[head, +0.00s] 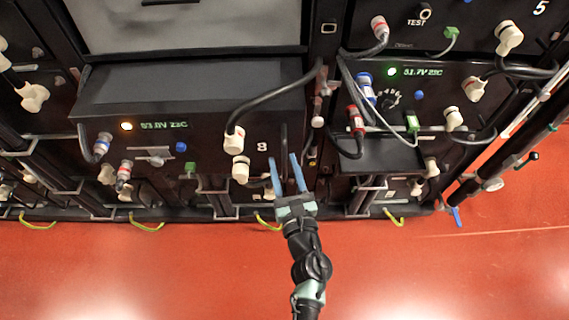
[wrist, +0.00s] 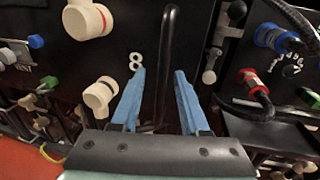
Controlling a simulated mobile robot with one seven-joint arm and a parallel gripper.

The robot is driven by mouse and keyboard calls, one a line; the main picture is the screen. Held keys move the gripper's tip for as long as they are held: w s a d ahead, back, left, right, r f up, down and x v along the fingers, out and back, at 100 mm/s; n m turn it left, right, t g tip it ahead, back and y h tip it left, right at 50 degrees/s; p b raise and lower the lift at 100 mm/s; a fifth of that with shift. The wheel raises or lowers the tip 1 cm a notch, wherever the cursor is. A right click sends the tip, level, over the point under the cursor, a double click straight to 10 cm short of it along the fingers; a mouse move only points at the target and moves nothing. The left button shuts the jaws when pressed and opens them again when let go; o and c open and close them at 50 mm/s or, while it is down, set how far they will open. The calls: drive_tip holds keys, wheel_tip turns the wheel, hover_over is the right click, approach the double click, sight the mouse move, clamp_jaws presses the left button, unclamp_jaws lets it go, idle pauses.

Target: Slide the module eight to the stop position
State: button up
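Module eight (head: 220,135) is a black box with a display reading about 53.0V 23C, an orange light and a white 8. It stands out from the rack, with its top face showing. Its upright black bar handle (head: 284,140) is at the right of its front. The handle also shows in the wrist view (wrist: 168,40), beside the white 8. My gripper (head: 284,160) is open at this handle. In the wrist view its blue fingers (wrist: 160,75) are on either side of the handle, with gaps visible. The stop position cannot be made out.
A cream connector (head: 241,168) and a black cable (head: 275,97) are left of the handle. The neighbouring module (head: 440,90) on the right has a green light and several cables. A latch knob (head: 318,120) is between them. The red floor (head: 150,270) in front is clear.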

drive_tip(key=s+d, duration=0.2)
drive_tip(key=s, duration=1)
drive_tip(key=shift+s+d, duration=0.3)
drive_tip(key=w+d+r+m+t+h+p, duration=0.25)
drive_tip(key=r+m, duration=0.35)
drive_tip(key=r, duration=0.7)
drive_tip(key=w+d+r+m+t+h+p, duration=0.15)
drive_tip(key=w+r+m, duration=0.4)
drive_tip(key=r, duration=0.75)
drive_tip(key=w+d+r+m+t+h+p, duration=0.1)
drive_tip(key=w+d+r+m+t+h, duration=0.15)
drive_tip(key=r+m, duration=0.7)
drive_tip(key=s+a+r+m+t+y+p, duration=0.1)
drive_tip(key=r+m, duration=0.4)
drive_tip(key=r, duration=0.7)
drive_tip(key=s+a+r+m+t+y+p, duration=0.1)
drive_tip(key=s+a+r+m+p, duration=0.2)
drive_tip(key=r, duration=0.9)
drive_tip(key=s+a+r+m+t+y+p, duration=0.1)
drive_tip(key=s+a+r+m+p, duration=0.1)
drive_tip(key=s+a+r+m, duration=0.4)
wheel_tip(320, 180, up, 6)
drive_tip(key=m, duration=0.3)
drive_tip(key=shift+s, duration=0.25)
